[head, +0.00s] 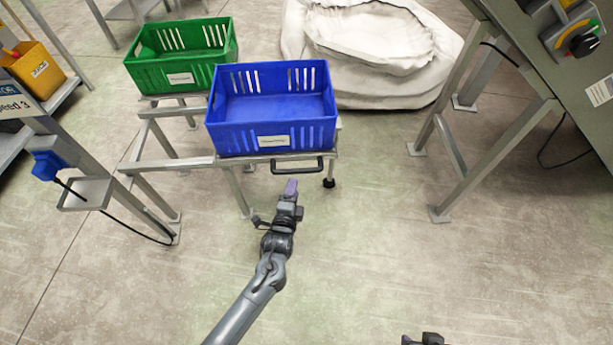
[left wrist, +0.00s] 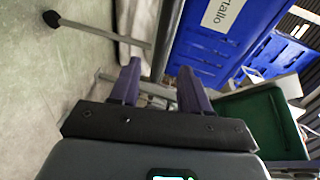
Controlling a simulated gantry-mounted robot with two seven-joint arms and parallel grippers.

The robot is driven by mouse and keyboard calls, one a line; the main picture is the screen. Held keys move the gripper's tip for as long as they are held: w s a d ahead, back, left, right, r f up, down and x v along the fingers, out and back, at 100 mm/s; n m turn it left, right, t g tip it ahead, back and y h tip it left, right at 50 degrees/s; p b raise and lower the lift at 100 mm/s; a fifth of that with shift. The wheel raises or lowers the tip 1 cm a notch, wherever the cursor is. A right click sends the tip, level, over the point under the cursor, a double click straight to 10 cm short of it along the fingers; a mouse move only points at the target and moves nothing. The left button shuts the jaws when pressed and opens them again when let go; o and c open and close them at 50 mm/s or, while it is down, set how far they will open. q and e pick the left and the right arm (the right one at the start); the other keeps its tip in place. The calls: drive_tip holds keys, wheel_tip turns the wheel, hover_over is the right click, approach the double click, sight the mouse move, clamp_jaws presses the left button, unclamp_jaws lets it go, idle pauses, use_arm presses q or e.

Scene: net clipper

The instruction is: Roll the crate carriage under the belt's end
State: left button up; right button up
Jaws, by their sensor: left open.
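The blue crate (head: 268,140) sits on a grey metal carriage (head: 228,162), with the green crate (head: 180,77) behind it to the left. A dark handle (head: 310,172) sticks out at the carriage's front, below the blue crate. My left gripper (head: 291,186) is open, just in front of the handle. In the left wrist view, its purple fingers (left wrist: 160,85) point toward a grey bar, with the blue crate (left wrist: 220,45) beyond; whether the bar lies between them I cannot tell. My right gripper (head: 425,340) barely shows at the bottom edge. I cannot make out the belt's end.
A large whitish sack (head: 375,85) lies on the floor behind the blue crate. A grey-green machine (head: 570,75) with a control knob stands on legs at the right. A post with a small tray (head: 85,193) and cable stands left. The front floor is clear.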

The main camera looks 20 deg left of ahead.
sight(297, 171)
use_arm(q)
drive_tip(key=shift+b+x, duration=2.5)
drive_tip(key=shift+x, duration=2.2)
drive_tip(key=shift+s, duration=0.1)
drive_tip(key=shift+c, duration=0.9)
clamp_jaws()
